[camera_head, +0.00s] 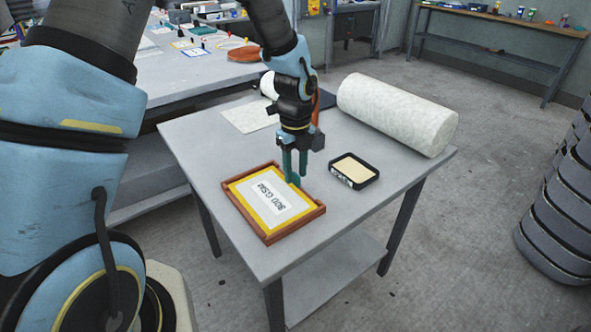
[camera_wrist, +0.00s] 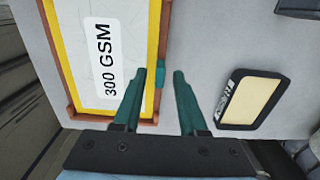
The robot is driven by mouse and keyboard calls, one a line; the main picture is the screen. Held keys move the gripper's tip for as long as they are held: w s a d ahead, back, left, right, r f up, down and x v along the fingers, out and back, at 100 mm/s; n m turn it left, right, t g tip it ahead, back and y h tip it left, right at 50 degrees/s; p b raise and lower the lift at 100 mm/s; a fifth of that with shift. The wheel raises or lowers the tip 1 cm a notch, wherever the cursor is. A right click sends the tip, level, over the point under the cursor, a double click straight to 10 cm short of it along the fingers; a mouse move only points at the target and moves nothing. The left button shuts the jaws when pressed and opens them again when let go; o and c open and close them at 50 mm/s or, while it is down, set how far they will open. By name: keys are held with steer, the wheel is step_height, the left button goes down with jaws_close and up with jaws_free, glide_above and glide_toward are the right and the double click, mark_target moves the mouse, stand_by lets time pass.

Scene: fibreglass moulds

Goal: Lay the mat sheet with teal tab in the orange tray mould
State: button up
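The orange tray mould (camera_head: 262,238) lies on the grey table, with an orange-brown rim. In it lies a pale mat sheet (camera_head: 247,194) with a yellow border around it and a white "300 GSM" label; the sheet also shows in the wrist view (camera_wrist: 76,48). A small teal tab (camera_wrist: 160,74) sticks out over the tray's rim on the side by my gripper. My gripper (camera_wrist: 160,80) has its two teal fingers apart, one on each side of the tab, with no contact visible. In the head view my gripper (camera_head: 295,170) is above the tray's far right edge.
A black-rimmed dish with a cream fill (camera_head: 354,171) sits right of the tray. A large white roll (camera_head: 398,113) lies at the table's back right. A pale sheet (camera_head: 248,117) lies at the back left. The table's front right is clear.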

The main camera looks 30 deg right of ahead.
steer(key=shift+o, duration=0.3)
steer(key=shift+r, duration=0.1)
steer(key=shift+r, duration=0.35)
step_height(320, 180, up, 10)
steer(key=b, duration=0.1)
steer(key=a+n+t, duration=0.1)
steer(key=a+n, duration=3.1)
steer(key=shift+s+a+r+n+t, duration=0.15)
steer(key=shift+a+n+t, duration=0.15)
steer(key=shift+a+n, duration=0.1)
